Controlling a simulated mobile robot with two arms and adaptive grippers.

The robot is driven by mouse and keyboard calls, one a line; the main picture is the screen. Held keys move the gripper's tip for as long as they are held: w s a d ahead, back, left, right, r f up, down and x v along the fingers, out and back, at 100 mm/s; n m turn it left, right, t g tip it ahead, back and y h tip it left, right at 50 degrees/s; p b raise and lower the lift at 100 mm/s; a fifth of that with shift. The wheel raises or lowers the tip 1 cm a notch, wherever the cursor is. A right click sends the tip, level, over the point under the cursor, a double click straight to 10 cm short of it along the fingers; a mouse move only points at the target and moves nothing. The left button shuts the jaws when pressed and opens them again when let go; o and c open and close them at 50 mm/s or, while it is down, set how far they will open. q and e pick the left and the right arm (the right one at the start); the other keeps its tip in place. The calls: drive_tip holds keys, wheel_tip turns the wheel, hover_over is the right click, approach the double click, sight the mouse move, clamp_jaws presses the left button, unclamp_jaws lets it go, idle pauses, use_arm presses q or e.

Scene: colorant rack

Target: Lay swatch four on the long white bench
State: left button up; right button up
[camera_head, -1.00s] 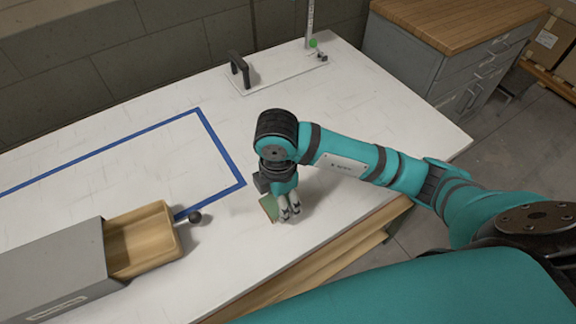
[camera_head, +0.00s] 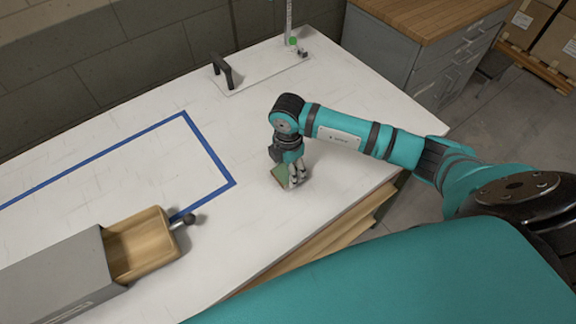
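A small green swatch (camera_head: 279,176) with a tan edge is at my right gripper (camera_head: 298,178), low over or touching the long white bench (camera_head: 330,110). The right gripper points down, its fingers appear closed on the swatch's right side, and they hide part of it. I cannot read a number on the swatch, nor tell whether it touches the bench top. My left gripper is out of view.
A grey box with an open wooden drawer (camera_head: 142,242) stands at the left front, its dark knob (camera_head: 190,219) sticking out. Blue tape (camera_head: 208,148) outlines an area. A plate with a black handle (camera_head: 222,70) lies at the back. Bench top around the gripper is clear.

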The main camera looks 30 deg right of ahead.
drive_tip(key=shift+f, duration=0.25)
drive_tip(key=o, duration=1)
drive_tip(key=shift+r, duration=0.1)
drive_tip(key=shift+o, duration=0.2)
drive_tip(key=shift+r, duration=0.45)
wheel_tip(320, 180, up, 12)
drive_tip(key=b, duration=0.3)
drive_tip(key=shift+f, duration=0.25)
